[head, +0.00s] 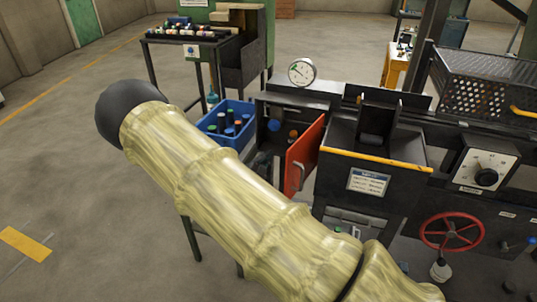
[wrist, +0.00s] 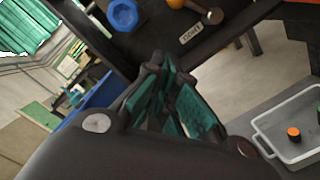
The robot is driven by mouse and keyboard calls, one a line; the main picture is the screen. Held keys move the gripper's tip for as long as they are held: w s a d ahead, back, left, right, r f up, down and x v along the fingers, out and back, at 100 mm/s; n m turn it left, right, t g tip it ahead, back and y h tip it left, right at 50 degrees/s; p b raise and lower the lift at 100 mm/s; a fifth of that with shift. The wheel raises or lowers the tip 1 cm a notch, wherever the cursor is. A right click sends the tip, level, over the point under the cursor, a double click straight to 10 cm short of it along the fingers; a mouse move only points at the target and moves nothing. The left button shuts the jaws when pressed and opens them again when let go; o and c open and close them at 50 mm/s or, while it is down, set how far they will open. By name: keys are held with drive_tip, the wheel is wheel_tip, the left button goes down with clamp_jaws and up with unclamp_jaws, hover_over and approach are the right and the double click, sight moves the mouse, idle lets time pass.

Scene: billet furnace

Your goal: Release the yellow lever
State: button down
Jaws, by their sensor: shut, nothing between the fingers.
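In the head view, a short yellow handle (head: 522,112) sticks out at the right edge, by the black perforated basket. It is the only yellow lever-like part I see, and I cannot be sure that it is the lever. In the wrist view, my gripper (wrist: 168,88) with green finger pads is shut and empty. It is below a dark panel edge with a blue knob (wrist: 122,15), an orange ball knob (wrist: 176,3) and a small white label (wrist: 190,38). My gripper is hidden behind my arm in the head view.
The furnace front has an open red door (head: 304,158), a round gauge (head: 302,71), a rotary dial (head: 486,177) and a red handwheel (head: 452,231). A blue bin (head: 240,140) stands left of the door. A grey tray (wrist: 262,128) is right of my gripper.

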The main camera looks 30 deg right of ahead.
sight(297, 140)
drive_tip(key=w+d+p, duration=0.1)
drive_tip(key=d, duration=0.1)
drive_tip(key=w+d+r+p, duration=0.1)
drive_tip(key=d, duration=0.2)
drive_tip(key=w+d+r+p, duration=0.1)
drive_tip(key=d, duration=0.2)
drive_tip(key=shift+w, duration=0.25)
drive_tip(key=shift+s+d+r, duration=0.25)
drive_tip(key=shift+s+d, duration=0.05)
drive_tip(key=shift+d, duration=0.05)
drive_tip(key=shift+s+d, duration=0.1)
drive_tip(key=shift+d, duration=0.1)
